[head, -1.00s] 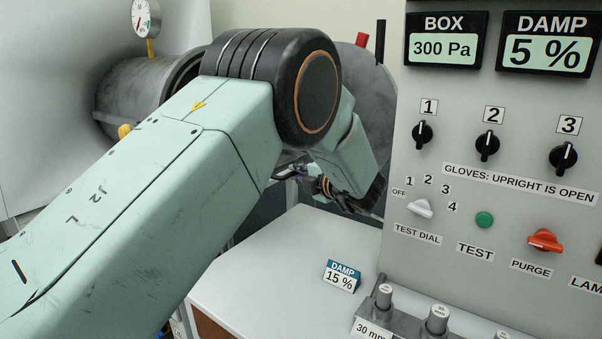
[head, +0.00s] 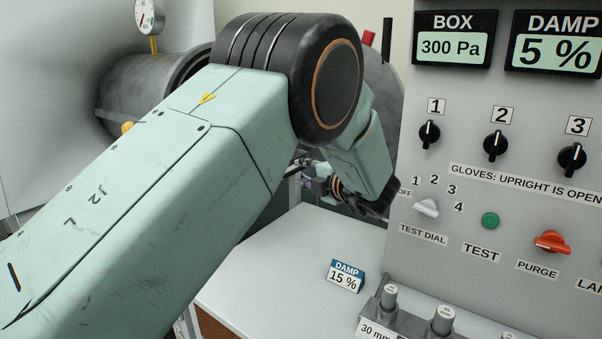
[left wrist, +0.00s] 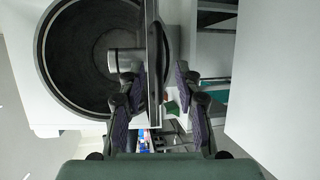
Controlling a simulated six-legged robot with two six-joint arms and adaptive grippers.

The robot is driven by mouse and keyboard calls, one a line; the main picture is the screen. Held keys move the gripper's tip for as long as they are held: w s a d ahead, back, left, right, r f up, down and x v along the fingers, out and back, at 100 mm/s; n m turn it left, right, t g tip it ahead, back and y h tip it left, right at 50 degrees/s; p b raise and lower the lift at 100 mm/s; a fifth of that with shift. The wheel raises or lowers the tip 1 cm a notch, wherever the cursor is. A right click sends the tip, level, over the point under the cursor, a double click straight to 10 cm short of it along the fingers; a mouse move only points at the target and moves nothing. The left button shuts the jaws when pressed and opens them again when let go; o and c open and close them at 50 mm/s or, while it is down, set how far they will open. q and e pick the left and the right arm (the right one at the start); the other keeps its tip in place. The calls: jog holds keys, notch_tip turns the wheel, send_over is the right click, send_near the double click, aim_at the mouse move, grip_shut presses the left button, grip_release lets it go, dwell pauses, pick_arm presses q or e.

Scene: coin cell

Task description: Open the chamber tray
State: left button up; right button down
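The chamber (head: 150,90) is a grey metal cylinder at the back left, partly hidden by my left arm. Its round mouth (left wrist: 62,65) faces the left wrist view, dark inside. A grey piece (left wrist: 122,62) shows in the mouth; I cannot tell if it is the tray. The round grey door (head: 384,95) stands open behind my arm, and its thin edge (left wrist: 154,50) runs down the wrist view. My left gripper (left wrist: 166,82) has its fingers apart, with that edge appearing between them; contact is unclear. In the head view the gripper (head: 312,172) is partly hidden. My right gripper is out of view.
A grey control panel (head: 465,190) with knobs and displays stands at the right. A "DAMP 15 %" sign (head: 345,276) and a block of labelled pegs (head: 412,322) are on the white tabletop (head: 270,285). A dial gauge (head: 148,16) rises above the chamber.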

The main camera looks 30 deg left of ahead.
pick_arm(q)
jog(key=v, duration=0.5)
jog(key=shift+s, duration=0.1)
jog(key=shift+d, duration=0.1)
